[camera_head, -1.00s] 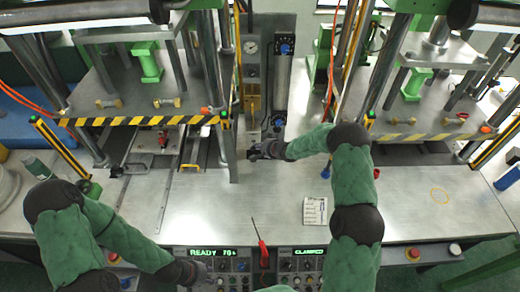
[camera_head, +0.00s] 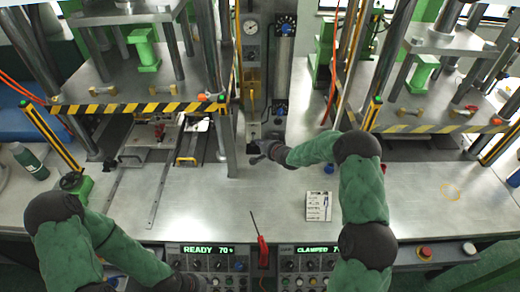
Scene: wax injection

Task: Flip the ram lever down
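The grey control column (camera_head: 266,60) stands upright at the centre back, with gauges, blue knobs and a yellow strip. I cannot clearly pick out the ram lever; the foot of the column is partly covered by my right gripper. My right gripper (camera_head: 256,153) is dark and reaches in from the right to the column's foot. Its fingers are small against a dark background, so I cannot tell if they are open or touching anything. My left gripper (camera_head: 186,283) is low in front, beside the left control panel, partly cut by the frame edge.
Presses with striped yellow-black edges (camera_head: 140,107) stand on both sides. A red-handled tool (camera_head: 263,252) lies at the bench's front edge. A white card (camera_head: 318,206) lies on the bench (camera_head: 200,205), whose middle is mostly clear. A dark green bottle (camera_head: 32,163) is at the left.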

